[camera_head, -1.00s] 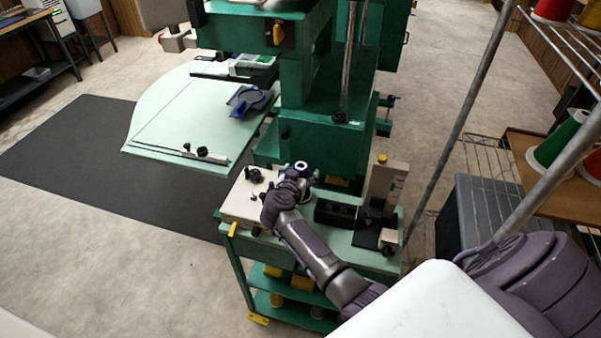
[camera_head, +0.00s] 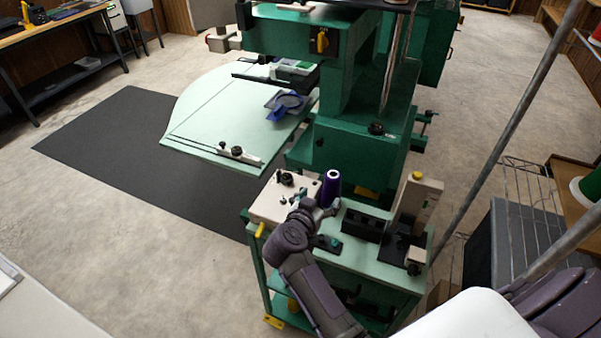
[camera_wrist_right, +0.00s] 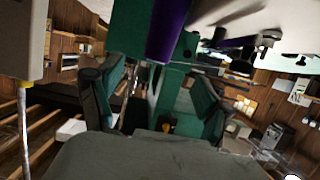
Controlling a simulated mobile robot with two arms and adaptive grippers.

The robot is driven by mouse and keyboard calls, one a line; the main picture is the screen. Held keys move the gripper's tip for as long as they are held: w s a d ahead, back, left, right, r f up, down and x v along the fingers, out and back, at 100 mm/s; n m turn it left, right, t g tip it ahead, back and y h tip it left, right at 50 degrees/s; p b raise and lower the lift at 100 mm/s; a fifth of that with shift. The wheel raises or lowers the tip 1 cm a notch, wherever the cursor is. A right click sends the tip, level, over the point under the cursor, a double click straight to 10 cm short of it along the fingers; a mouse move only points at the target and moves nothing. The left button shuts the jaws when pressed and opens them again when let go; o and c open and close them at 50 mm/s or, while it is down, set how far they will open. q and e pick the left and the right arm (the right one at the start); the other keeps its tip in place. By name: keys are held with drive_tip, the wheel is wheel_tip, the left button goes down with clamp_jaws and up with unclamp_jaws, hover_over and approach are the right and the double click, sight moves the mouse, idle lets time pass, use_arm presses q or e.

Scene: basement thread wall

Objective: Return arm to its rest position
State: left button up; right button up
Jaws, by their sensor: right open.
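My right gripper (camera_head: 322,210) is over the green cart, at the end of my grey arm in the head view. The arm hides much of it. In the right wrist view its two dark fingers (camera_wrist_right: 155,97) are spread apart with nothing held between them. A purple spool (camera_head: 330,187) stands upright on the cart just behind the gripper. It also shows in the right wrist view (camera_wrist_right: 168,28), at the top beyond the fingers. My left gripper is not in view.
The cart top (camera_head: 377,268) also carries a cream box (camera_head: 275,203), a black block (camera_head: 366,226) and a cream upright fixture (camera_head: 417,205). A large green machine (camera_head: 352,150) stands behind. A wire rack (camera_head: 530,190) is at right. Open floor lies left.

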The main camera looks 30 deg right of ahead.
drive_tip(key=a+r+n+t+y, duration=0.6)
drive_tip(key=a+r+t+y, duration=0.15)
drive_tip(key=r+t, duration=0.45)
drive_tip(key=s+a+f+n+g+y, duration=0.5)
drive_tip(key=s+a+n+g+y, duration=0.4)
drive_tip(key=a+y, duration=0.25)
drive_tip(key=s+d+f+m+g+h, duration=0.2)
drive_tip(key=s+d+f+g+h, duration=0.25)
drive_tip(key=s, duration=0.45)
drive_tip(key=s+d+f+m+g+h, duration=0.1)
drive_tip(key=s+d+f+g+h, duration=0.4)
drive_tip(key=s, duration=0.4)
wheel_tip(320, 180, down, 29)
drive_tip(key=s+d+y, duration=0.1)
drive_tip(key=s, duration=0.1)
drive_tip(key=s+d+f+g+b, duration=0.1)
drive_tip(key=s+d+f, duration=0.2)
drive_tip(key=s+f, duration=1.3)
drive_tip(key=shift+s+g, duration=0.25)
drive_tip(key=shift+g, duration=0.1)
